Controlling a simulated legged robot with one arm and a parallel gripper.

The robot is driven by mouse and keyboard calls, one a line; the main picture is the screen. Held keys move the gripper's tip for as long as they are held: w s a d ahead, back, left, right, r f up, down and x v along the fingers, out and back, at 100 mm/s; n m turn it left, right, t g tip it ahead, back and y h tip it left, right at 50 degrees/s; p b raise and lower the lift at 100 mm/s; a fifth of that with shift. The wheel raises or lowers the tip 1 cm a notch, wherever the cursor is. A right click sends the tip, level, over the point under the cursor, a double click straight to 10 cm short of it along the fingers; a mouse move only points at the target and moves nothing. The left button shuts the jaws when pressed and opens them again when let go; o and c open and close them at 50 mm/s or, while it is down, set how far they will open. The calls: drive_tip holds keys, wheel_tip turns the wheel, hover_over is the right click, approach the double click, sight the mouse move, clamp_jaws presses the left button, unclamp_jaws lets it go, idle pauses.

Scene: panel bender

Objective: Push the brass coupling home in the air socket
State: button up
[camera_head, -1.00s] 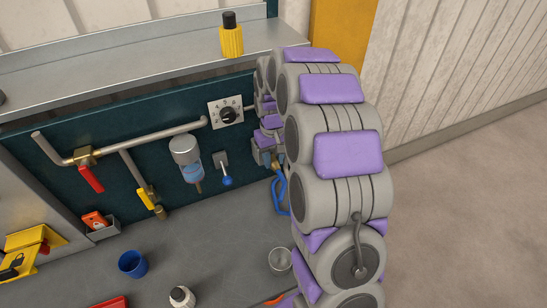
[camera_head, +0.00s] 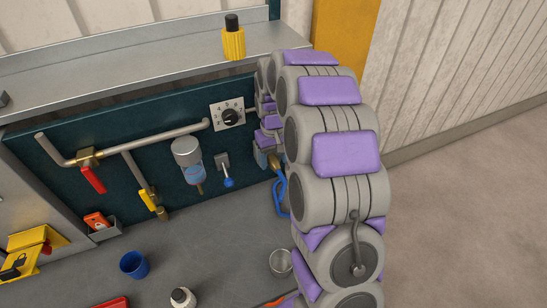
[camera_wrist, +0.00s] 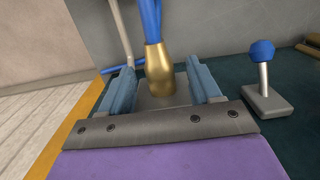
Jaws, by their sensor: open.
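The brass coupling (camera_wrist: 158,75), with a blue hose (camera_wrist: 150,18) on its end, stands between the two fingers of my gripper (camera_wrist: 161,84) in the wrist view. The fingers are open, one on each side, with a visible gap to the brass. A grey plate (camera_wrist: 178,101) shows behind the coupling. The air socket is hidden, so I cannot tell how deep the coupling sits. In the head view the brass coupling (camera_head: 275,161) and blue hose (camera_head: 281,192) show beside my gripper, which is mostly hidden by my arm at the dark green panel.
A blue-knobbed lever (camera_wrist: 263,70) stands right of my gripper in the wrist view. On the panel (camera_head: 140,130) are a dial (camera_head: 230,116), filter bowl (camera_head: 188,160) and red-handled valve (camera_head: 93,179). A metal cup (camera_head: 280,262) and blue cup (camera_head: 133,264) stand on the bench.

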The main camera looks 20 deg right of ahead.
drive_tip(key=shift+r, duration=0.15)
wheel_tip(320, 180, up, 17)
drive_tip(key=w+p, duration=0.1)
idle(0.4)
